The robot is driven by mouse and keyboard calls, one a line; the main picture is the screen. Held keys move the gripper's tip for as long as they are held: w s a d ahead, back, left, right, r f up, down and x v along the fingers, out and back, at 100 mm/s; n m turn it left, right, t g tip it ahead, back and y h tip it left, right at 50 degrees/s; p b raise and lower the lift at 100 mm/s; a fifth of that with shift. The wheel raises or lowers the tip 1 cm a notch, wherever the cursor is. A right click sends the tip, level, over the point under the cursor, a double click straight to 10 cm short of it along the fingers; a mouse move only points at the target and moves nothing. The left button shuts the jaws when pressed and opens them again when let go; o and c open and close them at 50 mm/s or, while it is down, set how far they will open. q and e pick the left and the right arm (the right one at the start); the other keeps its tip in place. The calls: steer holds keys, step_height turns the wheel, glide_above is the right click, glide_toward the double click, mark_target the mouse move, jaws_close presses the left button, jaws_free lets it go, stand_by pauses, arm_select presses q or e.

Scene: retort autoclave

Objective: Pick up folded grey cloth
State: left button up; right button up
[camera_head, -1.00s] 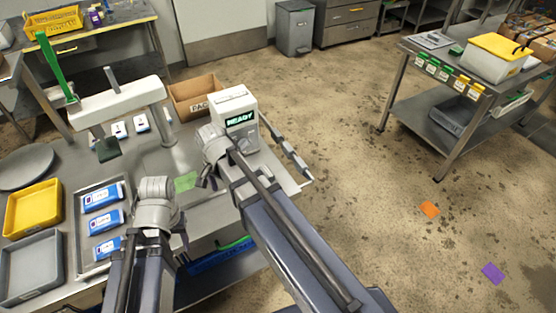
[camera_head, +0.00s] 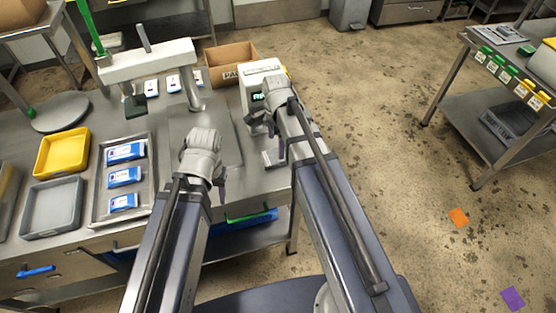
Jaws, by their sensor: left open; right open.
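I cannot make out a folded grey cloth in the head view; it may be hidden behind my arms or lie out of frame. My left gripper (camera_head: 218,184) is open over the front part of the steel table (camera_head: 75,255), right of the tray of blue-and-white packs. My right gripper (camera_head: 268,134) is open in front of the white printer-like machine (camera_head: 262,69). No object shows between the fingers of either gripper, though the wrists partly hide them.
A steel tray (camera_head: 98,211) holds blue-and-white packs (camera_head: 123,177). Left of it are a yellow tray (camera_head: 62,153) and a grey tray (camera_head: 52,207). A press (camera_head: 150,62) and a cardboard box (camera_head: 231,60) stand behind. Open floor (camera_head: 385,150) lies to the right.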

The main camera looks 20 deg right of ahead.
steer(key=shift+f, duration=0.1)
steer(key=f+b, duration=0.5)
steer(key=shift+s+d, duration=0.1)
steer(key=shift+d, duration=0.25)
steer(key=c, duration=1.2)
